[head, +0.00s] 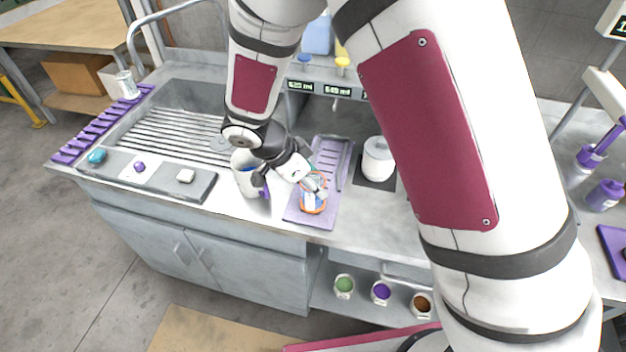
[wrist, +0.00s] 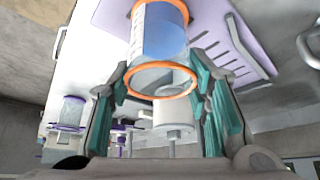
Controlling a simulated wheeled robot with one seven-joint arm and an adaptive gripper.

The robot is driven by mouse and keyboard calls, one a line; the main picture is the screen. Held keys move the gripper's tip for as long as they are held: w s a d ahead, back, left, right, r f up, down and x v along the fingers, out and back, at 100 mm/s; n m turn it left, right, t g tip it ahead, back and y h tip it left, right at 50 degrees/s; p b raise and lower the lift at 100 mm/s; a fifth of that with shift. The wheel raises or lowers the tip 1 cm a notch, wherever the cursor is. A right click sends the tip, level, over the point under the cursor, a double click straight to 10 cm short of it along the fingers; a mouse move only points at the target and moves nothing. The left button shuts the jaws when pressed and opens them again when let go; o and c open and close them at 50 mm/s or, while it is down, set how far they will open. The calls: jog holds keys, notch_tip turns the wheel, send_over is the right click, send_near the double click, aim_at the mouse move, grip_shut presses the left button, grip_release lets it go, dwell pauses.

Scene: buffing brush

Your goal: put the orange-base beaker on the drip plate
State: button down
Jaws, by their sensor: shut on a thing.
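The orange-base beaker (head: 313,199) is clear with orange bands and blue liquid inside. It is over the front part of a purple slotted plate (head: 330,217), which I take as the drip plate. My gripper (head: 311,188) is shut on the beaker from behind and above. In the wrist view the beaker (wrist: 160,40) lies between the fingers (wrist: 162,92), with the purple plate (wrist: 234,60) beyond its far end. I cannot tell whether the beaker touches the plate.
A white jug (head: 244,181) with a purple handle stands close left of the plate. A white canister (head: 378,160) stands to its right on a dark pad. The sink (head: 165,130) is further left; a tray (head: 205,186) with small items lies in front.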

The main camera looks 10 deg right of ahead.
jog(key=shift+f, duration=0.1)
jog(key=c, duration=0.8)
grip_release()
jog(key=shift+c, duration=0.2)
jog(key=b+v, duration=0.2)
jog(key=v, duration=1)
jog(key=s+d+r+n+y, duration=0.3)
jog(key=s+d+r+n, duration=0.35)
jog(key=d+r, duration=0.6)
jog(key=s+d+r+n+t+y, duration=0.2)
jog(key=s+d+r+n+t, duration=0.1)
jog(key=s+d+n, duration=0.3)
jog(key=shift+s+r+n+t+y, duration=0.3)
jog(key=shift+s+n, duration=0.65)
jog(key=shift+s, duration=1.35)
